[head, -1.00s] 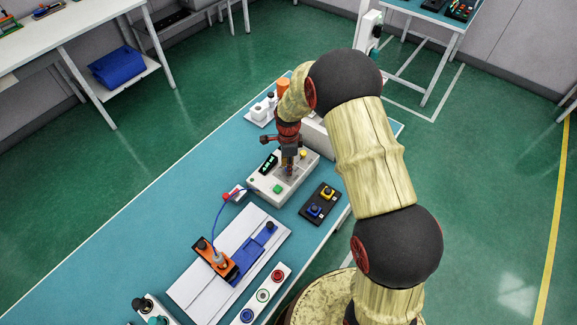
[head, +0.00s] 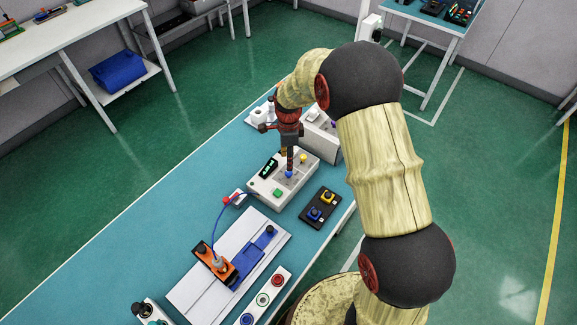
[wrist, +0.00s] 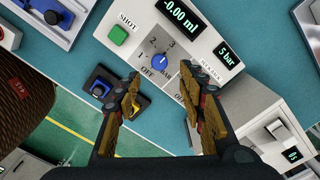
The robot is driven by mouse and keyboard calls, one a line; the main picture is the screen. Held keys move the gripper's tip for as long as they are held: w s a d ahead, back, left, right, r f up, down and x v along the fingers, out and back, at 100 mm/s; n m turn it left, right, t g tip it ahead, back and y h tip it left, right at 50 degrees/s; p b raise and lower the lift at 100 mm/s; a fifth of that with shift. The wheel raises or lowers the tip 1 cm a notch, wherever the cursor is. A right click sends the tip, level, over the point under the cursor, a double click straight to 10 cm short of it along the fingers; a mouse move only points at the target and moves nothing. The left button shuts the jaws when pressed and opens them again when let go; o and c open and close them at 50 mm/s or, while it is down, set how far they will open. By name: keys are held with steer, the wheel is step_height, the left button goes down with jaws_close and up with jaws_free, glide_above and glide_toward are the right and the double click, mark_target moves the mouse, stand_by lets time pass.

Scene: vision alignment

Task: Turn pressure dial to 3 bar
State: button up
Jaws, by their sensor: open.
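A pale control box (head: 269,194) stands on the teal bench. In the wrist view its face (wrist: 136,46) carries a blue pressure dial (wrist: 159,62) with a printed scale of OFF, 1, 2, 3 and BAR. I cannot tell clearly where the dial's pointer aims. The dial also shows as a small blue knob in the head view (head: 288,174). My gripper (wrist: 160,80) is open and empty, its two fingers apart on either side below the dial in the wrist view. In the head view my gripper (head: 290,160) is just above the dial.
The box has a green SHOT button (wrist: 118,35), an ml display reading -0.00 (wrist: 181,13) and a display that seems to read 5 bar (wrist: 228,53). A black button box (head: 320,206) stands close by. A white unit (head: 320,132) stands behind.

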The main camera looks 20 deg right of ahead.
step_height(320, 180, up, 5)
steer(key=shift+f, duration=0.15)
stand_by(0.6)
steer(key=s+r+n+t+b, duration=0.2)
steer(key=s+r+n, duration=0.4)
steer(key=s, duration=0.4)
steer(key=s+r+n+t+b, duration=0.1)
steer(key=s+r+n+b, duration=0.1)
steer(key=s+r+n, duration=0.4)
steer(key=s+r+n+t+b, duration=0.2)
steer(key=s+r+n, duration=0.4)
steer(key=s, duration=0.8)
steer(key=shift+s+r+n+t, duration=0.3)
steer(key=shift+r+n, duration=0.1)
steer(key=shift+n, duration=0.6)
